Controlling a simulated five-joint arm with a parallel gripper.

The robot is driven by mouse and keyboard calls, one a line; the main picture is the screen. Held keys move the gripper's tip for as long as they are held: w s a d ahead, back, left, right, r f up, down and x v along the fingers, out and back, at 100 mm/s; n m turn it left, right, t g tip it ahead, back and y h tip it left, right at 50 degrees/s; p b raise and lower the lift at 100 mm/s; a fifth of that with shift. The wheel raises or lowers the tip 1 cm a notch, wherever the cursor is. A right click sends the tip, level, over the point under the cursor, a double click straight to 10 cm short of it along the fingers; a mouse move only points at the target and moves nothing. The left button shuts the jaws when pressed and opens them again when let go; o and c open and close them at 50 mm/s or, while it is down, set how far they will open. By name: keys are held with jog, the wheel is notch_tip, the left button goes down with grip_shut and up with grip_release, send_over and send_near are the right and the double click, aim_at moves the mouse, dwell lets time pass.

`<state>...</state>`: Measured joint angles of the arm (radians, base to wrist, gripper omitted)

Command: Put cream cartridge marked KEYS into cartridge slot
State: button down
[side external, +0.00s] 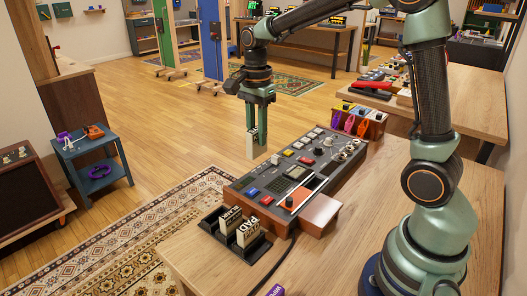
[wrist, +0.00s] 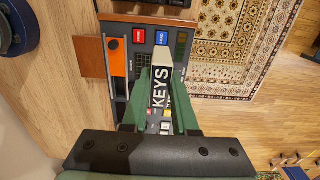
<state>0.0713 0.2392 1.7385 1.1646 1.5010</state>
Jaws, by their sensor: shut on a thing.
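My gripper (side external: 257,121) is shut on the cream KEYS cartridge (side external: 251,146) and holds it upright in the air, beyond the far left edge of the console (side external: 262,178) in the side view. In the wrist view, my gripper (wrist: 160,95) has its green fingers on either side of the cartridge (wrist: 160,53), whose black label reads KEYS. The console lies behind it there. It carries coloured buttons, knobs, a dark panel and an orange strip. I cannot make out for sure which opening is the cartridge slot; the held cartridge covers part of the console in the wrist view.
A black rack (side external: 211,224) with cream cartridges, one reading PAD, stands at the console's front left on the wooden table (side external: 340,232). Coloured clips hang on a holder (side external: 361,118) at the back. A purple item (side external: 272,290) lies at the front edge.

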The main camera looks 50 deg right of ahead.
jog(key=s+d+f, duration=1)
jog(key=d, duration=0.2)
jog(key=shift+s+f, duration=0.1)
jog(key=shift+f, duration=1.8)
dwell(2.7)
jog(key=shift+c, duration=1)
grip_release()
jog(key=shift+r, duration=0.15)
notch_tip(320, 180, up, 7)
dwell(0.6)
